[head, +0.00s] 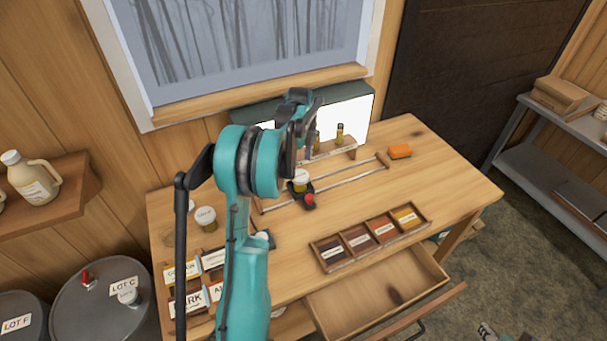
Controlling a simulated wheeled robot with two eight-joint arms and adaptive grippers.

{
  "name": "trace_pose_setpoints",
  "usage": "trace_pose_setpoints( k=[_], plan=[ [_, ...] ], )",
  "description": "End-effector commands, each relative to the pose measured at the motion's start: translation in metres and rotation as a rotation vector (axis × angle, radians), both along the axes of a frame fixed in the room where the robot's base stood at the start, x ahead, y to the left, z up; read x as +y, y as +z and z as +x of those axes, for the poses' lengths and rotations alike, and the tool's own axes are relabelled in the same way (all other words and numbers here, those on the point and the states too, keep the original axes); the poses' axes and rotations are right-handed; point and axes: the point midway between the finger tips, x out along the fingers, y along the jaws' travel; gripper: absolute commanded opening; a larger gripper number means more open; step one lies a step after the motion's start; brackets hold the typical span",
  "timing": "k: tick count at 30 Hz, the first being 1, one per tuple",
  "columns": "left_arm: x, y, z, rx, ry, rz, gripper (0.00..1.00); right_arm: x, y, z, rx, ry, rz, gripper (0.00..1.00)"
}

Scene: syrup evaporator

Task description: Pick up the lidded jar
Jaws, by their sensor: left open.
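A small lidded jar (300,182) with a white lid and amber contents stands in a black carriage with a red knob, on the rails at the middle of the table. Another lidded jar (206,220) stands at the table's left side, left of my arm. I cannot tell which one the task means. My left gripper (303,128) is open above and behind the carriage in the picture, apart from both jars as far as I can see. My left arm hides part of the table between them. My right gripper is not in view.
A colour-sample tray (345,263) lies at the table's front, above an open drawer (375,303). A labelled sorting box (168,296) is partly behind my arm. An orange sponge (400,151) lies at right. A small vial (340,133) stands at the back.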

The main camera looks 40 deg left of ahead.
Motion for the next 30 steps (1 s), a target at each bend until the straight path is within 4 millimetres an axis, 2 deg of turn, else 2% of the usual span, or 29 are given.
trace_pose_setpoints(
  k=[3, 10, 16, 19, 24, 26, 30],
  plan=[
    [0.001, -0.016, 0.000, 0.002, -0.004, -0.001, 0.77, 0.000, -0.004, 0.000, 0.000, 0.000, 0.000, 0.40],
    [0.001, -0.038, 0.000, 0.001, -0.003, 0.000, 0.77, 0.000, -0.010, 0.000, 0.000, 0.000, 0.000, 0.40],
    [0.002, -0.069, 0.000, 0.000, -0.003, 0.000, 0.77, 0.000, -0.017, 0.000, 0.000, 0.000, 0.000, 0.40],
    [0.002, -0.076, 0.000, 0.000, -0.003, 0.000, 0.77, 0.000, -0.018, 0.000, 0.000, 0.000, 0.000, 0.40],
    [0.002, -0.075, -0.001, 0.000, -0.003, 0.000, 0.77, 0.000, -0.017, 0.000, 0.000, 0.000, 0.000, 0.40],
    [0.002, -0.075, 0.000, 0.000, -0.003, 0.000, 0.64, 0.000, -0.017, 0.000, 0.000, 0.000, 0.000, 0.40],
    [0.002, -0.075, 0.000, 0.000, -0.003, 0.000, 0.27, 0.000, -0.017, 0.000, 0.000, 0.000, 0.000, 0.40]
  ],
)
